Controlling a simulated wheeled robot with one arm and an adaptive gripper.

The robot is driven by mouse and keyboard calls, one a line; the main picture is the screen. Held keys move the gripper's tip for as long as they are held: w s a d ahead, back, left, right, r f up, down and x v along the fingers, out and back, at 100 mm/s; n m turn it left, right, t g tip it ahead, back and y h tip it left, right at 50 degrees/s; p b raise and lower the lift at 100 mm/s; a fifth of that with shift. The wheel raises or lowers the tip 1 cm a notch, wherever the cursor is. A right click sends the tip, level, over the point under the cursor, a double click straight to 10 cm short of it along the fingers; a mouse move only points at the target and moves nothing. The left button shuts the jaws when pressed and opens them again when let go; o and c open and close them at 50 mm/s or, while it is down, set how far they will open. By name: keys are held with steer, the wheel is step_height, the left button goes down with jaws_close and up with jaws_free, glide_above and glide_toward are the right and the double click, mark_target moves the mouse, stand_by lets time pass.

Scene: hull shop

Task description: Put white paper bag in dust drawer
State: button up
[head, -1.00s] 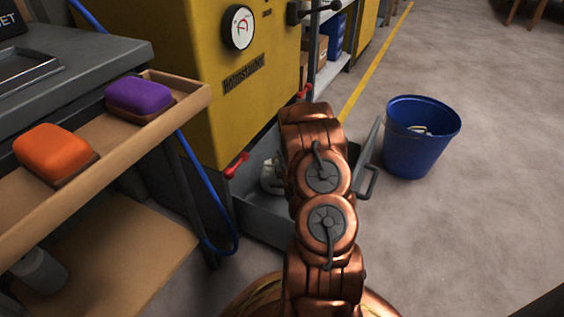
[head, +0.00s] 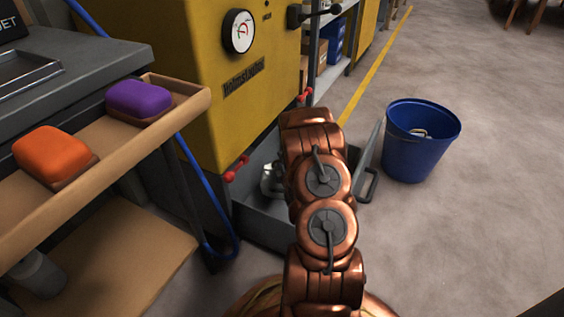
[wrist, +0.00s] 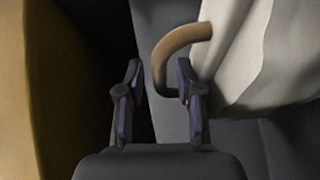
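The white paper bag (wrist: 262,55) fills the upper right of the wrist view, with its brown curved handle (wrist: 178,38) toward the middle. My gripper (wrist: 158,100) is open; its two fingers are apart. The handle's lower end lies between the fingers, close to the right one; I cannot tell if they touch. The grey dust drawer (head: 275,222) is pulled out from the yellow machine, and its grey surfaces are behind the bag in the wrist view. In the head view a small pale patch, likely the bag (head: 270,181), shows inside the drawer, while my arm hides the rest.
The yellow machine (head: 205,95) with a gauge and red latches stands behind the drawer. A blue bucket (head: 420,150) stands on the floor to the right. A bench with a wooden shelf (head: 130,145) holds purple and orange blocks at left.

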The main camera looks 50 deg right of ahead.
steer(key=shift+r, duration=0.15)
steer(key=shift+s+a+r, duration=0.1)
steer(key=shift+s+a, duration=0.05)
steer(key=shift+s, duration=0.1)
steer(key=p+v, duration=0.3)
steer(key=v, duration=0.4)
